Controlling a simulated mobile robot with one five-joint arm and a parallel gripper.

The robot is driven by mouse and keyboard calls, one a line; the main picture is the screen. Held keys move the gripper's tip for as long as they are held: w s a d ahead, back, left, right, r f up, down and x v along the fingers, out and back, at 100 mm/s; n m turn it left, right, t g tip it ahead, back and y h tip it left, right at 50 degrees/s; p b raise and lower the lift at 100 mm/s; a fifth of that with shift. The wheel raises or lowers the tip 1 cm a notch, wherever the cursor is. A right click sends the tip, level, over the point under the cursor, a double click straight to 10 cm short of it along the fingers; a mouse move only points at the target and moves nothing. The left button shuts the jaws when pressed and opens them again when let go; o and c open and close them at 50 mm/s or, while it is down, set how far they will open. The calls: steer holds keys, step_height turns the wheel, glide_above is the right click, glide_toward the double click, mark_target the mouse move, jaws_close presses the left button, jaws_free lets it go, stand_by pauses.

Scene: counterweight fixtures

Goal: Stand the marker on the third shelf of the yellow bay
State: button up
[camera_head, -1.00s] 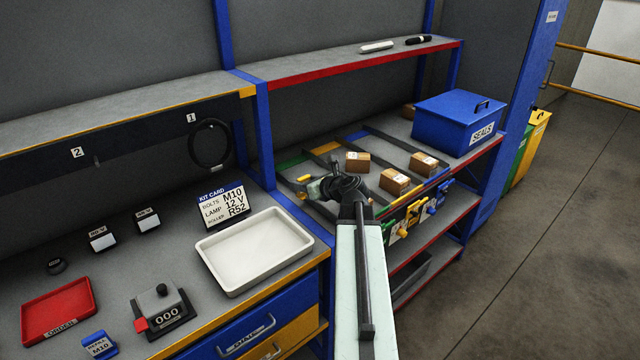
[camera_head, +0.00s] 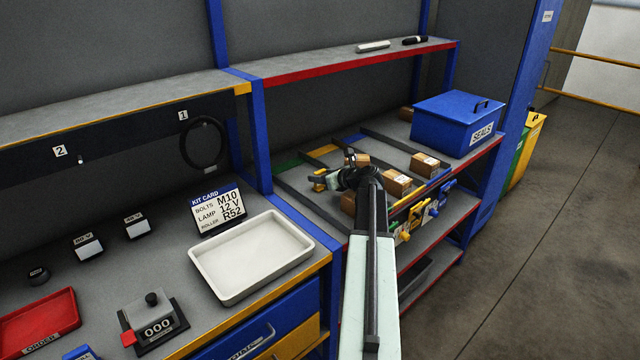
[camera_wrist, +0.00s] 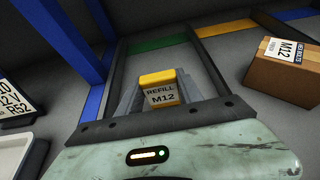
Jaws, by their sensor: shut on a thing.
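The marker (camera_wrist: 159,88) is a small yellow block labelled "REFILL M12". My gripper (camera_wrist: 158,96) is shut on it, with a grey finger on each side, in the wrist view. In the head view the marker (camera_head: 320,180) shows as a small yellow patch at the left tip of my gripper (camera_head: 325,180), over the left part of the rack's divided deck. A yellow strip (camera_head: 321,151) lies at the back of that deck beside a green one. The left unit's upper shelf (camera_head: 130,100) has a yellow front edge. I cannot tell which is the yellow bay.
Cardboard boxes (camera_head: 397,183) stand on the deck near my gripper, one labelled "M12" in the wrist view (camera_wrist: 285,70). A blue "SEALS" box (camera_head: 457,124) is at the right. A blue post (camera_head: 259,135) and white tray (camera_head: 250,257) are at the left.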

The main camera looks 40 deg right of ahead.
steer(key=shift+w+a, duration=0.15)
steer(key=shift+f, duration=0.1)
steer(key=o, duration=1.4)
steer(key=shift+c, duration=0.2)
